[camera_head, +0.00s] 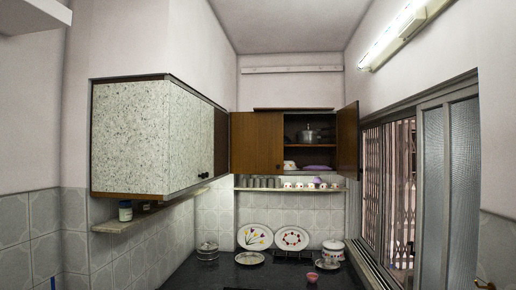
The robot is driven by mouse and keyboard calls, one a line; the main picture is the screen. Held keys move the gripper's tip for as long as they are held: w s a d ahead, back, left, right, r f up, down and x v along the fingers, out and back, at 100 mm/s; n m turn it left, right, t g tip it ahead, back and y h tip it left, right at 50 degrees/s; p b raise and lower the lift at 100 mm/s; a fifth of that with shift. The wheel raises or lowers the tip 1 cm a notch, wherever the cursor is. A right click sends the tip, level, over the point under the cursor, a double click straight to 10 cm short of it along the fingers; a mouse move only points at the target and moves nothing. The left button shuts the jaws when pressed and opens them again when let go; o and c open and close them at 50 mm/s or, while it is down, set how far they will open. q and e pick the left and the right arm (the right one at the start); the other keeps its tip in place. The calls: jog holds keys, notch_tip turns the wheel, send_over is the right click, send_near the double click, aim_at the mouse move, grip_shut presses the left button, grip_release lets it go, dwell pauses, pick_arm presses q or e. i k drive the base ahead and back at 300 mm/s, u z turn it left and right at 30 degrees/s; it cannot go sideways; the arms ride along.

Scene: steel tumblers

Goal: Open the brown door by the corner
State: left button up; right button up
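Two brown doors show near the back left corner. One brown door (257,143) is on the left side of the back wall cabinet and looks flat across its front; I cannot tell for certain whether it is fully shut. A darker brown panel (221,141) sits at the far end of the speckled wall cabinet, right against the corner; it looks shut. The back cabinet's right brown door (347,139) stands open, showing a steel pot (309,135) on a shelf inside. Neither of my grippers is in view.
The speckled cabinet (145,137) juts from the left wall above a narrow shelf (125,224). A shelf with tumblers and cups (290,189) runs under the back cabinet. The dark counter (225,275) holds plates and steel containers. A sliding window (400,200) is at right.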

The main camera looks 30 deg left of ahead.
aim_at(257, 137)
jog(key=u, duration=0.35)
jog(key=k, duration=0.45)
jog(key=u, duration=0.5)
jog(key=i, duration=0.55)
jog(key=z, duration=0.55)
jog(key=i, duration=2)
